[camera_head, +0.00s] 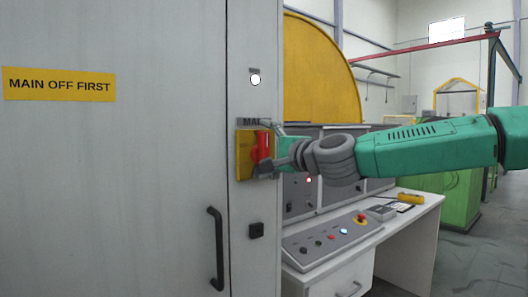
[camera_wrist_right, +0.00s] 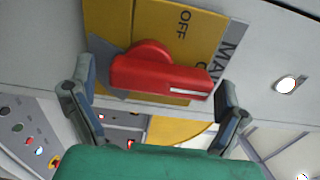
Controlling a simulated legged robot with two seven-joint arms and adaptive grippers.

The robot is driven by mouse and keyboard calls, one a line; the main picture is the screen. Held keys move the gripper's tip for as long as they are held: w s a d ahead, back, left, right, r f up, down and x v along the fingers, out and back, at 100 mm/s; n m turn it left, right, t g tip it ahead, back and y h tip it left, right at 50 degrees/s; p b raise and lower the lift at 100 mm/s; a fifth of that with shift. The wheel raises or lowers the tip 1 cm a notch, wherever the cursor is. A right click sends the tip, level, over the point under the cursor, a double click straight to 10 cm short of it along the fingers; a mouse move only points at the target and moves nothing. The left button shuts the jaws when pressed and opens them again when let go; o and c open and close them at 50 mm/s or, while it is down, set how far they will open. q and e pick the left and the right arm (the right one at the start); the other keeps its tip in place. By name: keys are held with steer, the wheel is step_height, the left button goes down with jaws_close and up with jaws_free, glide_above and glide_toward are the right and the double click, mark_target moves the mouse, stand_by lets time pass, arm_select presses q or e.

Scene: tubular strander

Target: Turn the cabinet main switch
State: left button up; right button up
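The main switch has a red handle (camera_head: 262,146) on a yellow plate (camera_head: 243,155) on the grey cabinet's narrow right panel. In the head view the handle looks upright. In the right wrist view the red handle (camera_wrist_right: 160,76) lies crosswise with a white line on one end, and the plate (camera_wrist_right: 160,22) reads "OFF". My right gripper (camera_head: 270,151) is at the switch, with one finger above and one below the handle. In the wrist view its fingers are spread past both handle ends, with gaps showing. My left gripper is not in view.
The cabinet door (camera_head: 115,170) has a "MAIN OFF FIRST" label (camera_head: 59,84) and a black handle (camera_head: 216,248). A white lamp (camera_head: 255,80) is above the switch, and a small black lock (camera_head: 256,230) below. A control desk (camera_head: 335,239) with buttons stands right, under my right arm.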

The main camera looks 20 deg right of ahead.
steer(key=shift+w+f, duration=0.1)
steer(key=shift+f, duration=0.05)
steer(key=v, duration=1.2)
steer(key=shift+w+f, duration=0.1)
